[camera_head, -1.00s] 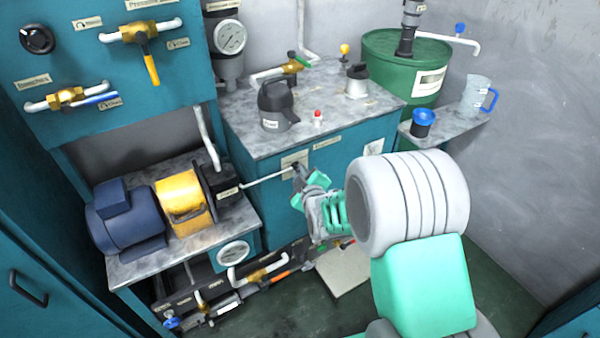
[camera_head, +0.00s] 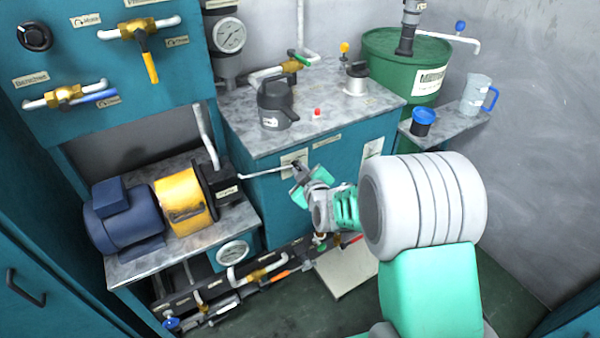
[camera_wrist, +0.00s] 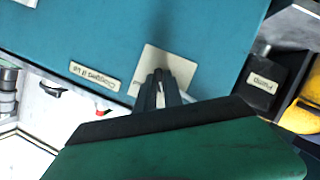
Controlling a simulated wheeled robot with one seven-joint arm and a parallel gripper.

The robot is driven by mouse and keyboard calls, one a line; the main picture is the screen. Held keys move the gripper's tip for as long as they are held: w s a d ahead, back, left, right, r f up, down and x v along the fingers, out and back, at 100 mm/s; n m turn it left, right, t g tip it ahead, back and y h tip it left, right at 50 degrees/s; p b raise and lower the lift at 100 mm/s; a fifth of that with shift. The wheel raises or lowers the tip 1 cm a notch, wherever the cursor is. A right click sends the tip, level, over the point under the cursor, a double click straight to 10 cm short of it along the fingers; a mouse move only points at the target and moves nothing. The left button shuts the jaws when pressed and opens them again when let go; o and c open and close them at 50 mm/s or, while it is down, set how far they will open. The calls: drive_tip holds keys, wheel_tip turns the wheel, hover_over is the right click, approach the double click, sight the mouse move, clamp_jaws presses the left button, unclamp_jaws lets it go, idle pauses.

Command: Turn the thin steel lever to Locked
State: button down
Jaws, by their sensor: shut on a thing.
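The thin steel lever (camera_head: 262,172) is a slim pale rod. In the head view it runs from the dark block beside the yellow motor part, rising slightly to the right across the front of the teal cabinet. My gripper (camera_head: 297,170) is shut on its right end, close to the cabinet front. In the wrist view the dark fingers of my gripper (camera_wrist: 160,82) are together in front of a pale plate (camera_wrist: 168,62); the lever cannot be made out there. The plate also shows in the head view (camera_head: 291,157), its writing too small to read.
A dark blue motor (camera_head: 122,218) and yellow housing (camera_head: 184,206) sit on the bench to the left. A dark jug (camera_head: 275,103) stands on the cabinet top. Pipes and valves (camera_head: 240,284) run low below my gripper. A green drum (camera_head: 400,70) stands at the back right.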

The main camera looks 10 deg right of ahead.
drive_tip(key=m+y+b, duration=0.1)
drive_tip(key=m+g+b, duration=0.1)
drive_tip(key=m, duration=0.1)
drive_tip(key=shift+d+f+y, duration=0.1)
drive_tip(key=shift+d+y, duration=0.1)
drive_tip(key=shift+y, duration=0.2)
drive_tip(key=m+y+b, duration=0.1)
drive_tip(key=m+b, duration=0.1)
drive_tip(key=shift+w+d+m+g+y, duration=0.1)
drive_tip(key=shift+m+g+y, duration=0.2)
drive_tip(key=shift+g+y, duration=0.1)
drive_tip(key=shift+d+m+y+b, duration=0.1)
drive_tip(key=shift+m+y+b, duration=0.4)
drive_tip(key=shift+m+y, duration=1.2)
drive_tip(key=shift+m, duration=0.8)
drive_tip(key=shift+b, duration=0.3)
drive_tip(key=c, duration=1.5)
unclamp_jaws()
drive_tip(key=shift+o, duration=0.2)
drive_tip(key=shift+d, duration=0.1)
